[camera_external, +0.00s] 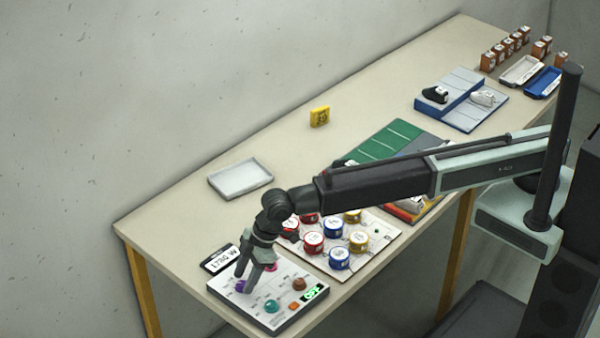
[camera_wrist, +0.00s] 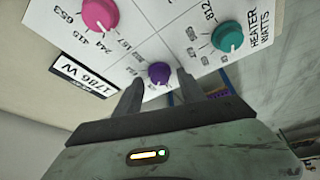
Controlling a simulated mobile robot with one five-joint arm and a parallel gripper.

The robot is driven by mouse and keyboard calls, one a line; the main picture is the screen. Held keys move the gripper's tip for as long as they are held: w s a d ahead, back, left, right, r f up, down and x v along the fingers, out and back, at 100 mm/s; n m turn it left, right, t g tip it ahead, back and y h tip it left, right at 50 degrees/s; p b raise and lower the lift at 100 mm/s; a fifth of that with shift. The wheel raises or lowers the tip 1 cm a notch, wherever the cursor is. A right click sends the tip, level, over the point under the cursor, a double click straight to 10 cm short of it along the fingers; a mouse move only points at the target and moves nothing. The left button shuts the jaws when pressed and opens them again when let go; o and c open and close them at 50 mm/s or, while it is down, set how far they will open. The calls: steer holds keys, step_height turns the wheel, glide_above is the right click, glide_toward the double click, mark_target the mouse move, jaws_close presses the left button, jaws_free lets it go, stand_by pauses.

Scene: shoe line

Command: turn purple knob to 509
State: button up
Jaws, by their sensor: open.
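The purple knob (camera_external: 241,286) sits on the left part of the white control panel (camera_external: 262,318). In the wrist view the purple knob (camera_wrist: 159,72) lies between the two fingertips of my gripper (camera_wrist: 158,88), with a gap visible around it. My gripper (camera_external: 253,279) is open and points down at the panel from above. The printed numbers around the purple knob are partly hidden by the fingers, so its setting cannot be read.
A pink knob (camera_wrist: 100,15) and a teal knob (camera_wrist: 227,37) flank the purple one. The panel also has a brown knob (camera_external: 299,284) and a green-lit switch (camera_external: 314,292). Several coloured round containers (camera_external: 338,258) stand behind.

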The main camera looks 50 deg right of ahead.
jaws_close()
steer(key=shift+m, duration=0.3)
steer(key=m+t+h, duration=0.1)
steer(key=m, duration=0.2)
steer(key=shift+s+a, duration=0.15)
steer(key=shift+s+a+m+t+h, duration=0.1)
steer(key=shift+m+t+h, duration=0.2)
steer(key=shift+m, duration=0.75)
steer(key=shift+a+m+t+h, duration=0.1)
steer(key=shift+m+t+h, duration=0.15)
steer(key=shift+m, duration=0.8)
steer(key=shift+d, duration=0.1)
